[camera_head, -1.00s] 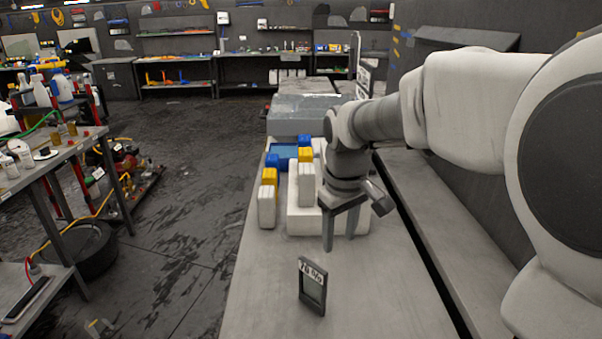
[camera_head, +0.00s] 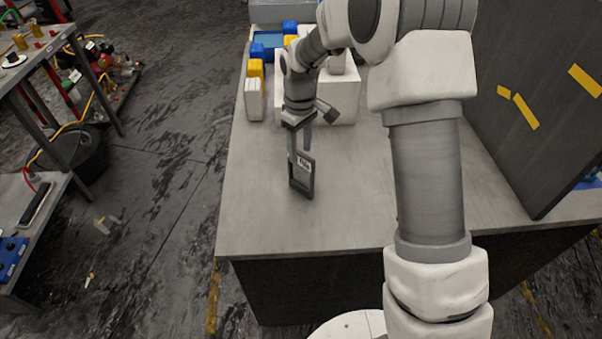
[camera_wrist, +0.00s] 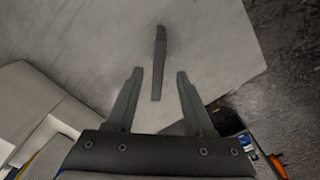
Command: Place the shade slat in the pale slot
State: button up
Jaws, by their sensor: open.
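The shade slat appears to be the dark upright frame (camera_head: 302,176) with a white label near its top, standing on the bench top. It shows from above as a thin dark strip in the wrist view (camera_wrist: 159,50). My gripper (camera_head: 300,150) is open and points down at the slat's top. In the wrist view the fingers of my gripper (camera_wrist: 159,72) lie on either side of the strip, with gaps. A white block (camera_head: 253,100) and another white block (camera_head: 337,66) stand beyond; I cannot make out a slot between them, and my arm hides part.
Yellow blocks (camera_head: 256,69) and blue blocks (camera_head: 257,50) stand behind the white ones, with a blue panel (camera_head: 270,39) among them. A pale box (camera_head: 345,100) sits right of the rows. The bench top (camera_head: 260,215) is clear around the slat. A dark upright panel (camera_head: 530,110) rises at right.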

aim_at(301, 171)
notch_tip(301, 171, down, 9)
jog(key=shift+d+f, duration=0.1)
jog(key=shift+d, duration=0.05)
dwell(0.4)
grip_shut()
jog(key=shift+w, duration=0.1)
